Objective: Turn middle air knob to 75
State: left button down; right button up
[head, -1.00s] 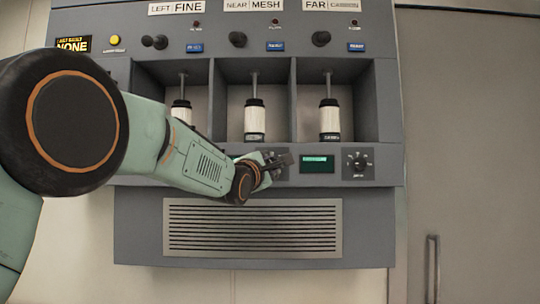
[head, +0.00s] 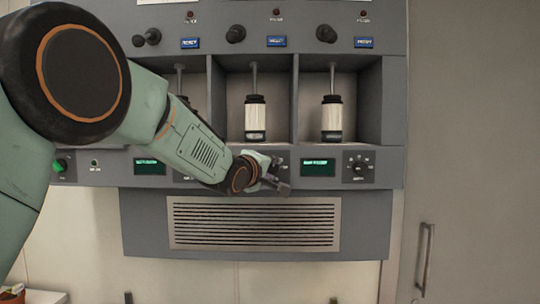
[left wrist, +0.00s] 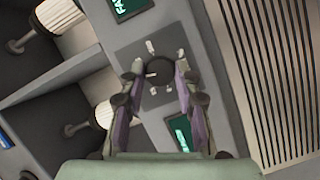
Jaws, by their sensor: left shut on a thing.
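The middle air knob (left wrist: 158,70) is a round black dial on a grey plate with white marks around it, seen in the left wrist view. My left gripper (left wrist: 159,82) has its two fingers on either side of this dial, shut on it. In the head view my left gripper (head: 278,180) is at the panel below the middle bay, and it mostly hides the knob. The dial's pointer and setting cannot be read. A green-lit display (head: 318,169) sits just right of the gripper; its text is too small to read. My right gripper is not in view.
Another black knob (head: 359,168) is on the panel at right. Bays above hold white cylinders with black caps (head: 255,118). A slatted vent (head: 254,223) is below the panel. A door handle (head: 424,257) is at far right.

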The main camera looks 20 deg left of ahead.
pick_arm(q)
jog(key=shift+r+m+g+p, duration=0.45)
jog(key=shift+m+p, duration=0.2)
jog(key=shift+m, duration=0.35)
jog(key=shift+f+m+y, duration=0.1)
jog(key=shift+m+y, duration=0.2)
jog(key=shift+m, duration=0.1)
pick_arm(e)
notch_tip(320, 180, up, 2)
pick_arm(q)
jog(key=shift+m+g+b, duration=0.25)
jog(key=shift+m+b, duration=0.15)
jog(key=shift+b, duration=0.05)
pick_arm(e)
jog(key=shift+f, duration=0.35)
pick_arm(q)
jog(key=c, duration=2.1)
grip_release()
jog(key=m+y+b, duration=0.1)
jog(key=b, duration=0.9)
jog(key=shift+w+b, duration=0.1)
jog(key=shift+b, duration=0.25)
jog(key=shift+m+g+b, duration=0.3)
jog(key=shift+b, duration=0.8)
grip_shut()
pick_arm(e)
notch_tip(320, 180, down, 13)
pick_arm(q)
jog(key=shift+f, duration=0.15)
